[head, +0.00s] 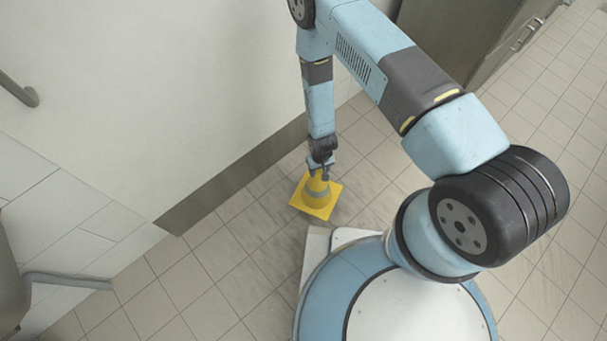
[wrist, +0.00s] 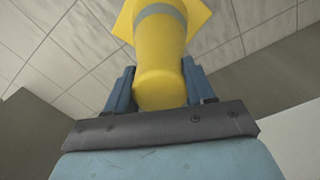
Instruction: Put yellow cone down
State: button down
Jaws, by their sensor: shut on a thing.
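A yellow cone (head: 316,195) with a grey band and a square yellow base is at my gripper (head: 321,172), near the foot of the wall in the head view. It looks upright with the base downward. I cannot tell whether the base touches the floor (head: 240,250). In the wrist view, my gripper (wrist: 158,90) has its two blue fingers on either side of the narrow end of the cone (wrist: 162,50), shut on it. The grey band and part of the square base show beyond the fingers.
A pale wall (head: 170,90) with a dark skirting strip (head: 235,175) runs just behind the cone. A grey cabinet (head: 460,30) stands at the upper right. A grey rail (head: 65,280) is at the lower left. Tiled floor lies clear to the left and right of the cone.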

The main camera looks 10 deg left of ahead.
jog(key=w+a+f, duration=0.1)
jog(key=a+f, duration=0.5)
jog(key=f, duration=0.3)
jog(key=shift+w+f, duration=0.25)
jog(key=shift+w, duration=0.15)
jog(key=shift+c, duration=2)
grip_release()
jog(key=shift+d, duration=0.1)
notch_tip(320, 180, up, 12)
